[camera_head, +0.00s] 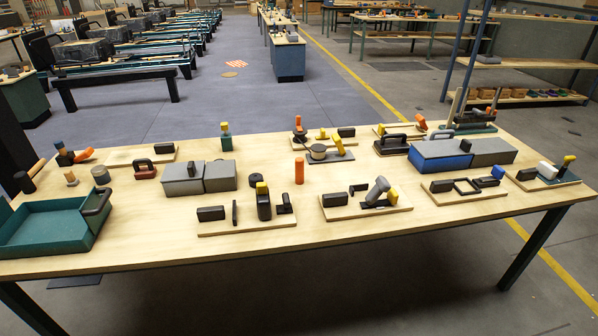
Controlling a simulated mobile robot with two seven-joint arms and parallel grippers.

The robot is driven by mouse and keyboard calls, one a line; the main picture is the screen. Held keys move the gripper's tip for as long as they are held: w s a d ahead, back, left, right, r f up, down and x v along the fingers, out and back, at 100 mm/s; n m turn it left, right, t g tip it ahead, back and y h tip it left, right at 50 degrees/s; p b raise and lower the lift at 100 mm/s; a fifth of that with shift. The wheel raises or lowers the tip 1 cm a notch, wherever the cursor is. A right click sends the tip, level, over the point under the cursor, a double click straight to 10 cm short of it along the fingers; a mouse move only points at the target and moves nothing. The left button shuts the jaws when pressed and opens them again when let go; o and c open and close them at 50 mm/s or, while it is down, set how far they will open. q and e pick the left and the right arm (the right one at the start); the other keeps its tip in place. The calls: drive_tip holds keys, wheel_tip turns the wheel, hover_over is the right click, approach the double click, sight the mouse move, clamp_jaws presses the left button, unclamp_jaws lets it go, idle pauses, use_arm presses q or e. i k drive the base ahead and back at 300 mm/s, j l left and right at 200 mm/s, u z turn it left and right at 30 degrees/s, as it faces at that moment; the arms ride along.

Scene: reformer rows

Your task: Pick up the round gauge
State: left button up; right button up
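No part is clearly readable as the round gauge; several small round parts could be it. A short dark disc (256,180) lies on the wooden table (300,262) near the middle. A round drum-like part with a tan top (318,152) sits on a dark plate behind it. A grey cylinder (101,175) stands at the left, beside the teal tray. No dial face can be made out at this size. Neither of my grippers is in view.
The teal tray (38,232) stands open at the left end. Grey boxes (183,184), a blue box (441,160) and boards with blocks (247,226) crowd the table. An orange cylinder (299,171) stands mid-table. The front strip is bare.

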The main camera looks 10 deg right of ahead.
sight(299, 162)
drive_tip(key=i+l, duration=0.15)
drive_tip(key=l, duration=0.25)
drive_tip(key=i+l, duration=0.15)
drive_tip(key=l, duration=0.2)
drive_tip(key=i+l, duration=0.1)
drive_tip(key=l, duration=0.3)
drive_tip(key=i+l+u, duration=0.1)
drive_tip(key=l, duration=0.3)
drive_tip(key=i+l, duration=0.2)
drive_tip(key=l, duration=0.2)
drive_tip(key=i+l, duration=0.1)
drive_tip(key=l, duration=0.25)
drive_tip(key=i+l, duration=0.15)
drive_tip(key=l, duration=0.25)
